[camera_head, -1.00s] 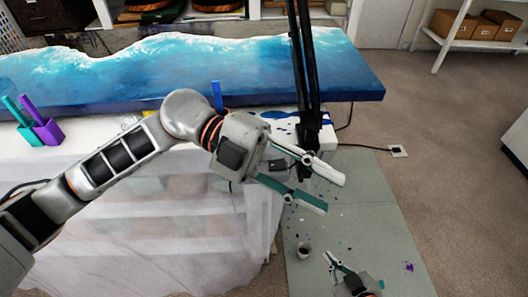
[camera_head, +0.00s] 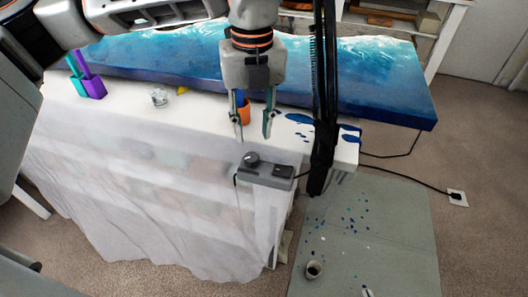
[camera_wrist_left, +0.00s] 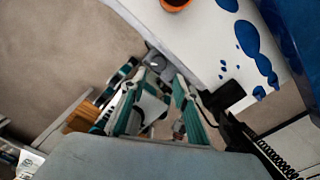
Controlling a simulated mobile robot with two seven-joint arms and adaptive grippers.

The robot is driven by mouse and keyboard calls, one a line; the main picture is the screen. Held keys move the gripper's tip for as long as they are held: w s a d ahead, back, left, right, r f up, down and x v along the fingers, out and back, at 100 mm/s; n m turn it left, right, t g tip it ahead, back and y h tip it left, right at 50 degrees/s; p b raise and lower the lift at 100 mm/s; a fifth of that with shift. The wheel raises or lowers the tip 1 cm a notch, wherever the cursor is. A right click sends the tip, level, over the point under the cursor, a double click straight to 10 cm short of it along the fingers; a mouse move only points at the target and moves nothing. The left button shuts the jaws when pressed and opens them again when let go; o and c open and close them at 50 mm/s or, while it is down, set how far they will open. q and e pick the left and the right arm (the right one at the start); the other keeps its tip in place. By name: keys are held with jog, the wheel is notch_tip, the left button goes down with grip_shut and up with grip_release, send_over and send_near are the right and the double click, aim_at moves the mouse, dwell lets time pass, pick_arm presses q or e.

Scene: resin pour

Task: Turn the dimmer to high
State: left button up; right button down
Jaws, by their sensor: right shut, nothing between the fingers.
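The dimmer is a grey box (camera_head: 268,173) with a round dark knob (camera_head: 252,159) on its left part, at the front edge of the white-covered table. My left gripper (camera_head: 252,134) points down just above the dimmer, with its two fingers apart and nothing seen between them. In the left wrist view its fingers (camera_wrist_left: 160,84) are spread, with a grey part of the dimmer (camera_wrist_left: 158,66) near the tips. Contact with the knob cannot be made out. Only a small tip of my right gripper (camera_head: 367,292) shows at the bottom edge, apart from the dimmer.
A black upright stand (camera_head: 325,110) rises just right of the dimmer. Behind the left gripper is an orange cup (camera_head: 244,110); it also shows in the left wrist view (camera_wrist_left: 175,4). The blue resin slab (camera_head: 380,95) lies behind. A small cup (camera_head: 313,270) stands on the floor mat (camera_head: 400,220).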

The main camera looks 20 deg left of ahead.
aim_at(252, 156)
pick_arm(q)
jog(key=shift+a+f, duration=0.15)
jog(key=shift+a, duration=0.05)
notch_tip(252, 156, down, 7)
jog(key=shift+a+f+b, duration=0.1)
jog(key=shift+f+b, duration=0.1)
jog(key=shift+b, duration=0.35)
jog(key=c, duration=0.8)
